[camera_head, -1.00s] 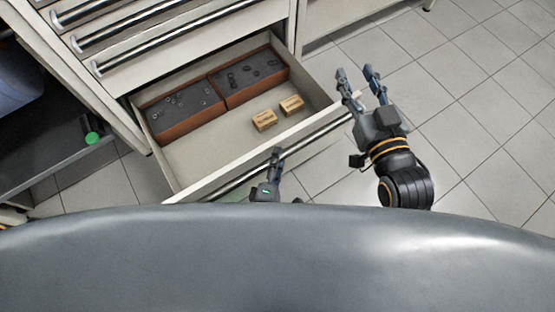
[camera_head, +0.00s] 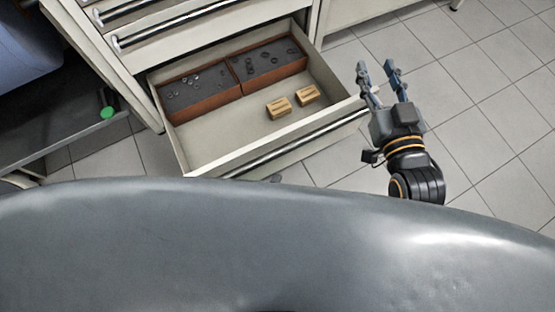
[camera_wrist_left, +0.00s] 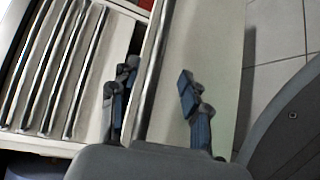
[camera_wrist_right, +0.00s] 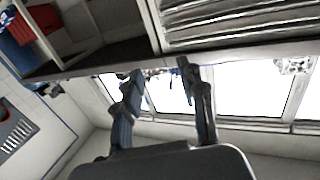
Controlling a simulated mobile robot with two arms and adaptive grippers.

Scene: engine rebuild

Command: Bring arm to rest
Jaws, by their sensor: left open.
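My right gripper (camera_head: 377,75) is right of the open drawer in the head view, over the tiled floor. Its fingers are apart and empty, and the right wrist view (camera_wrist_right: 157,72) also shows a gap between them. My left gripper (camera_head: 276,179) is almost hidden behind my grey body, with only a dark tip showing below the drawer front. In the left wrist view (camera_wrist_left: 158,78) its fingers are spread, with the drawer's front edge and bar handle (camera_wrist_left: 151,75) behind the gap; contact cannot be told.
The open drawer (camera_head: 215,150) holds two brown trays (camera_head: 203,108) (camera_head: 298,68) of small dark parts and two small wooden-coloured blocks (camera_head: 278,107) (camera_head: 307,95). A dark shelf with a green round item (camera_head: 107,113) is at left. Tiled floor (camera_head: 490,110) is clear at right.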

